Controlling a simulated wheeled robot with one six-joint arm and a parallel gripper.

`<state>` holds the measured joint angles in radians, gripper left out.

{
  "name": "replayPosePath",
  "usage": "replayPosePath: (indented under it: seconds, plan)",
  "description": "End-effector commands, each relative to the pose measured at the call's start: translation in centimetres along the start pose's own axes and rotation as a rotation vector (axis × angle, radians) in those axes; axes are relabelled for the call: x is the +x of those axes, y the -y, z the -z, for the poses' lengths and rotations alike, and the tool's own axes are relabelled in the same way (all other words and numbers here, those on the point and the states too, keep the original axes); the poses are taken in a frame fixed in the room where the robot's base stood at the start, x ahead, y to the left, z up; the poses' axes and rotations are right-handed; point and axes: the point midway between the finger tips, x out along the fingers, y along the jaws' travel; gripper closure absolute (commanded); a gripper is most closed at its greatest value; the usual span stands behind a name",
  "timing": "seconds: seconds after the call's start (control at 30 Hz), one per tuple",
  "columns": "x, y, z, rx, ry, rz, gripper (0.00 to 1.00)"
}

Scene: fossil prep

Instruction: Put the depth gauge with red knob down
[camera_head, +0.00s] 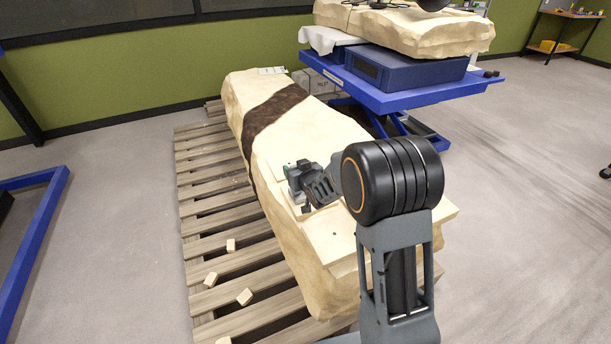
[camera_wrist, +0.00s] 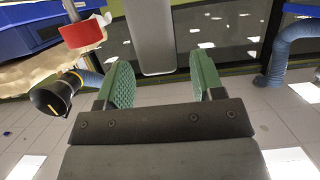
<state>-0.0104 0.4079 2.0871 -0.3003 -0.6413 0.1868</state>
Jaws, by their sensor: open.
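In the wrist view, which looks upside down, my gripper (camera_wrist: 162,88) has its two green-padded fingers spread apart. A smooth pale grey bar (camera_wrist: 151,36) shows between the fingers, with a gap on each side; it looks like part of the depth gauge. A red round knob (camera_wrist: 82,35) on a thin grey stem shows to its left. In the camera_head view my gripper (camera_head: 301,187) is low over the long pale fossil block (camera_head: 247,98). The gauge cannot be made out there; my wrist and arm hide part of that area.
The block lies on a wooden pallet (camera_head: 208,205) with small wood pieces (camera_head: 245,297) on it. A blue lift table (camera_head: 409,97) with another slab (camera_head: 400,32) stands behind at right. A black hood (camera_wrist: 52,96) hangs in the wrist view.

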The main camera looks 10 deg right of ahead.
Motion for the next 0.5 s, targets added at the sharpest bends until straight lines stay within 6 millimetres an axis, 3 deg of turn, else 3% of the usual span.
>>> replayPosePath:
  seconds: [0.2, 0.5]
  plan:
    - [-4.4, -0.1, 0.2, 0.000, -0.001, -0.001, 0.39]
    - [-8.0, -0.1, 0.1, 0.000, 0.002, -0.002, 0.39]
